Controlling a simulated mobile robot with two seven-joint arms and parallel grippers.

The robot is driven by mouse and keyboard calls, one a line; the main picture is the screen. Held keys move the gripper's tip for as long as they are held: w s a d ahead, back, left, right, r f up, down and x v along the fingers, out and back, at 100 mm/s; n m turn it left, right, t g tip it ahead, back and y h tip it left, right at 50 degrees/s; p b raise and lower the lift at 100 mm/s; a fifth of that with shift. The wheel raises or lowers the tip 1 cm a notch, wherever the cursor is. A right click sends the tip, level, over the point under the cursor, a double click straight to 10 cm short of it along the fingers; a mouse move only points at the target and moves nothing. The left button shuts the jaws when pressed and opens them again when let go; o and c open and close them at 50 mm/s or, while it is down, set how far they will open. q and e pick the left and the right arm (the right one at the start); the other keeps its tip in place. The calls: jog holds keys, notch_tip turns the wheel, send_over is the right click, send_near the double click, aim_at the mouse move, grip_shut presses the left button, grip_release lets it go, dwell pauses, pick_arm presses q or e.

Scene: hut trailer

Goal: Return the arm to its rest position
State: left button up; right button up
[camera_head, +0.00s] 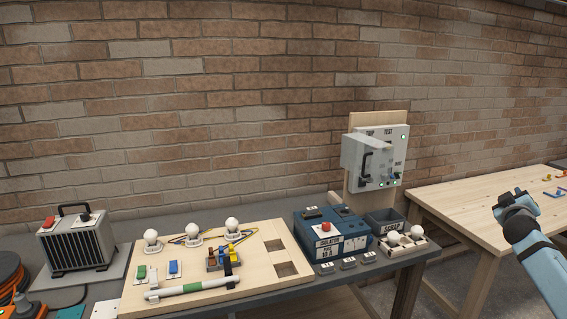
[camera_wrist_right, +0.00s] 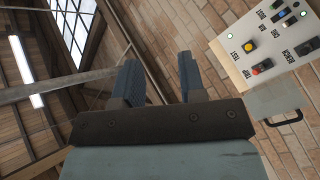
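My right gripper (camera_head: 522,196) is at the far right of the head view, at the end of a light blue arm that comes in from the lower right. It is raised in front of the pale wooden table. In the right wrist view its two dark fingers (camera_wrist_right: 158,72) stand apart with nothing between them, so it is open and empty. The wrist view looks up past them to the roof and wall. My left arm and gripper are not in view.
A panel box (camera_head: 378,160) on a wooden board stands left of my right gripper; a panel with buttons (camera_wrist_right: 262,50) shows in the wrist view. The workbench holds a wooden board (camera_head: 262,235), a blue unit (camera_head: 325,232) and a heater-like box (camera_head: 75,245). The right table (camera_head: 480,210) is mostly clear.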

jog(key=s+a+f+n+y, duration=0.1)
jog(key=s+a+f+y, duration=0.2)
jog(key=a+f, duration=0.55)
jog(key=s+a+f+n+y, duration=0.1)
jog(key=s+a+f+y, duration=0.3)
jog(key=a+f, duration=0.4)
jog(key=s+a+f+n+y, duration=0.1)
jog(key=s+a+f+y, duration=0.2)
jog(key=a+f, duration=0.55)
jog(key=s+a+f+g+y, duration=0.1)
jog(key=s+a+f+g, duration=0.1)
jog(key=s+a+f, duration=0.6)
jog(key=s+a+f+g+y, duration=0.1)
jog(key=s+a+f, duration=0.4)
jog(key=s, duration=0.4)
jog(key=s+a+m, duration=0.1)
jog(key=s+a, duration=0.3)
jog(key=s, duration=0.4)
jog(key=s+a+f+m+g+y, duration=0.1)
jog(key=s+a, duration=0.4)
jog(key=s, duration=0.3)
jog(key=shift+y, duration=0.3)
jog(key=shift+a, duration=0.1)
jog(key=shift+c, duration=0.4)
